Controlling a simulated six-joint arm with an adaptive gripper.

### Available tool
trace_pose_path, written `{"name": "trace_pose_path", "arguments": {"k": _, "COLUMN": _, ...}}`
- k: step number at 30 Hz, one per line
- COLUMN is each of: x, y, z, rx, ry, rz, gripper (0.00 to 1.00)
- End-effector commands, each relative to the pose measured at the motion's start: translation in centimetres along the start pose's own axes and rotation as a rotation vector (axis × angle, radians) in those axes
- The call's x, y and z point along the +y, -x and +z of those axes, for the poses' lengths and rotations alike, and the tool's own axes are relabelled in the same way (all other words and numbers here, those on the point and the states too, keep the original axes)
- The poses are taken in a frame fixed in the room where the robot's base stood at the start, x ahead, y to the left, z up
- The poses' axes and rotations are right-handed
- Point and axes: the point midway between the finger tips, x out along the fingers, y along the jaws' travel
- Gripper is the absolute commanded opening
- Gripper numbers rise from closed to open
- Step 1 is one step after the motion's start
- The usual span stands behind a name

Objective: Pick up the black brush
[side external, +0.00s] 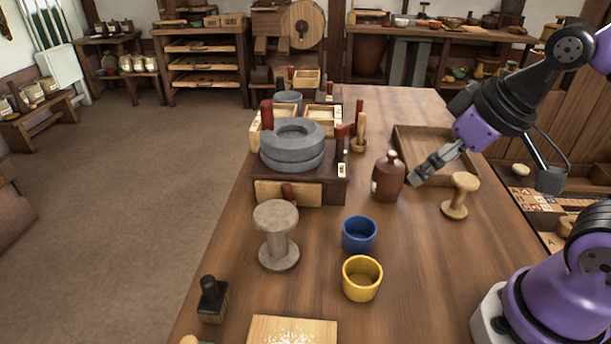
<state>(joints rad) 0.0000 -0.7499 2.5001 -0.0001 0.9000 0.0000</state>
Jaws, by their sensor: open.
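The black brush (212,299) stands at the near left of the wooden table (315,218), close to its left edge. It has a black knob handle on top and a brown block base. My gripper (419,179) is at the right side of the table, next to a dark brown lidded jar (388,179). It is open, with nothing seen between its fingers. It is far from the brush, up and to the right of it in the picture. I cannot tell whether the gripper touches the jar.
A pale spool (278,240), blue cup (358,234) and yellow cup (361,279) stand between gripper and brush. A light board (291,331) lies right of the brush. Grey millstones (292,146) sit on a drawered box behind. A wooden knob-topped stand (458,197) is right of the gripper.

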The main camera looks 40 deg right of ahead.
Motion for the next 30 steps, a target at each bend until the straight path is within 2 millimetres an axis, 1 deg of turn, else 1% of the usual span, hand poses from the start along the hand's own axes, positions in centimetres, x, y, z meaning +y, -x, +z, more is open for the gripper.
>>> {"name": "trace_pose_path", "arguments": {"k": 10, "x": -0.1, "y": 0.0, "z": -0.2, "rx": -0.001, "ry": 0.007, "rz": -0.003, "gripper": 1.00}}
{"name": "trace_pose_path", "arguments": {"k": 12, "x": -0.8, "y": -0.2, "z": -0.8, "rx": -0.007, "ry": 0.033, "rz": -0.017, "gripper": 1.00}}
{"name": "trace_pose_path", "arguments": {"k": 14, "x": -1.8, "y": -0.6, "z": -1.9, "rx": -0.015, "ry": 0.076, "rz": -0.039, "gripper": 1.00}}
{"name": "trace_pose_path", "arguments": {"k": 17, "x": -5.0, "y": -1.7, "z": -4.4, "rx": -0.034, "ry": 0.188, "rz": -0.094, "gripper": 1.00}}
{"name": "trace_pose_path", "arguments": {"k": 19, "x": -8.3, "y": -3.0, "z": -6.1, "rx": -0.046, "ry": 0.284, "rz": -0.140, "gripper": 1.00}}
{"name": "trace_pose_path", "arguments": {"k": 20, "x": -9.9, "y": -3.7, "z": -6.6, "rx": -0.053, "ry": 0.326, "rz": -0.160, "gripper": 1.00}}
{"name": "trace_pose_path", "arguments": {"k": 21, "x": -12.1, "y": -4.6, "z": -7.2, "rx": -0.059, "ry": 0.380, "rz": -0.185, "gripper": 1.00}}
{"name": "trace_pose_path", "arguments": {"k": 22, "x": -13.8, "y": -5.2, "z": -7.5, "rx": -0.064, "ry": 0.419, "rz": -0.204, "gripper": 1.00}}
{"name": "trace_pose_path", "arguments": {"k": 23, "x": -15.4, "y": -6.0, "z": -7.6, "rx": -0.068, "ry": 0.457, "rz": -0.221, "gripper": 1.00}}
{"name": "trace_pose_path", "arguments": {"k": 24, "x": -17.6, "y": -6.8, "z": -7.6, "rx": -0.074, "ry": 0.506, "rz": -0.243, "gripper": 1.00}}
{"name": "trace_pose_path", "arguments": {"k": 27, "x": -22.2, "y": -8.8, "z": -7.0, "rx": -0.085, "ry": 0.606, "rz": -0.289, "gripper": 1.00}}
{"name": "trace_pose_path", "arguments": {"k": 30, "x": -25.4, "y": -10.1, "z": -6.1, "rx": -0.091, "ry": 0.673, "rz": -0.319, "gripper": 1.00}}
